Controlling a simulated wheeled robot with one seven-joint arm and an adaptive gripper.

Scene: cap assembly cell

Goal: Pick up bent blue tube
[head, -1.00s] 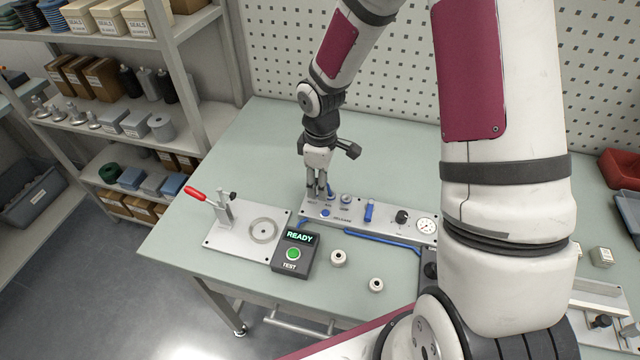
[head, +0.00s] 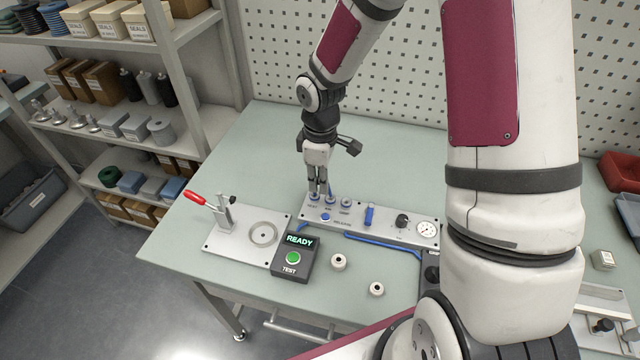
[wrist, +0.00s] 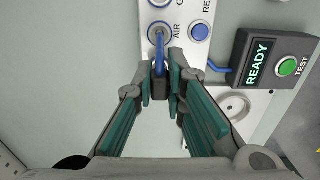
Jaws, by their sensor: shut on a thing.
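The bent blue tube (wrist: 160,52) runs from the round port marked AIR on the panel to a dark end piece (wrist: 160,86) in the wrist view. My gripper (wrist: 160,82) is shut on the tube at this dark end, with one green-padded finger on each side. In the head view my gripper (head: 318,190) points down over the left end of the grey panel (head: 388,226), close to its ports. A short piece of blue tube (head: 330,187) shows beside the fingers there. The rest of the tube is mostly hidden behind the fingers.
The READY/TEST box (head: 297,254) and a plate with a red-handled clamp (head: 195,196) stand left and in front. Two white caps (head: 338,262) lie near the front. A blue hose (head: 385,241) runs along the panel's front. The table behind my gripper is clear.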

